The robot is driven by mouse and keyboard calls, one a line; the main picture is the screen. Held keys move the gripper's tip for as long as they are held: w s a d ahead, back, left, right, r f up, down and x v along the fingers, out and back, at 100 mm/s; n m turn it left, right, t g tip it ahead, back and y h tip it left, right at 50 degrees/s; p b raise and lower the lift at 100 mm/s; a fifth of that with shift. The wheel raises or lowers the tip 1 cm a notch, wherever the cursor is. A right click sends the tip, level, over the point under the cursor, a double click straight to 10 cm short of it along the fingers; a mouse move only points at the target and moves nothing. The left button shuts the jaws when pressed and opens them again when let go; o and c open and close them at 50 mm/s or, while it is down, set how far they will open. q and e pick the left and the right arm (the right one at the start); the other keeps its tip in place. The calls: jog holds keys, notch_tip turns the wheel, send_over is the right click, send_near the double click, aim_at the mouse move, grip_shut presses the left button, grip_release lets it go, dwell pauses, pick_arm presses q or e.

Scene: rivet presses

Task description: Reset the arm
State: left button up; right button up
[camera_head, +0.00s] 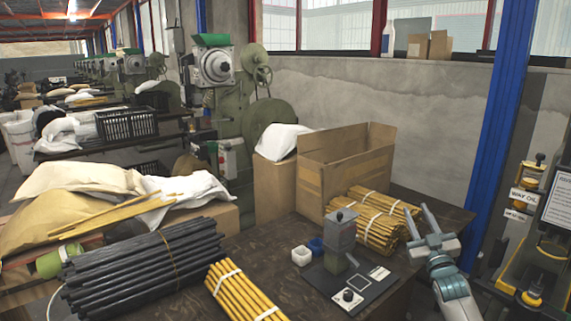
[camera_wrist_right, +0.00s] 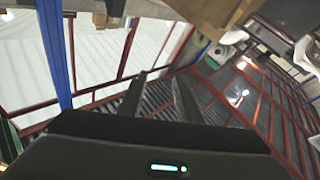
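My right gripper (camera_head: 416,209) is at the right of the head view, above the right end of the workbench. Its two fingers point up and away from me, apart, with nothing between them. In the right wrist view, the gripper (camera_wrist_right: 160,85) also shows two separated dark fingers with an empty gap. That wrist camera faces up towards windows and the roof. The gripper is just right of the bundles of yellow rods (camera_head: 372,224) in the picture; I cannot tell the exact clearance. My left gripper is out of view.
The bench (camera_head: 270,252) holds a grey riveting fixture (camera_head: 341,240), an open cardboard box (camera_head: 340,165), a black rod bundle (camera_head: 140,268) and a front yellow rod bundle (camera_head: 240,290). A blue post (camera_head: 497,130) and a yellow-black machine (camera_head: 540,260) stand at right.

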jog(key=s+a+f+g, duration=0.25)
jog(key=s+f, duration=0.35)
jog(key=f, duration=0.8)
jog(key=s+a+f+g, duration=0.2)
jog(key=s+a+f, duration=0.3)
jog(key=f, duration=1)
jog(key=s+a+f+g, duration=0.25)
jog(key=s+f, duration=0.45)
jog(key=f, duration=0.7)
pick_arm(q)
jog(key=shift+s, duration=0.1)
pick_arm(e)
jog(key=s+a+f+g, duration=0.2)
jog(key=s+a+f, duration=0.2)
jog(key=s+f, duration=0.4)
jog(key=s+a+f+g+y, duration=0.1)
jog(key=s+a+f, duration=0.3)
jog(key=s+f, duration=0.5)
jog(key=s+a+f+m+g, duration=0.1)
jog(key=s+a+f+g, duration=0.2)
jog(key=s+f, duration=0.5)
jog(key=s+a, duration=0.1)
jog(key=s, duration=1.2)
jog(key=shift+s+a+f+g+y, duration=0.2)
jog(key=shift+s+g+y, duration=0.1)
jog(key=shift+g, duration=0.1)
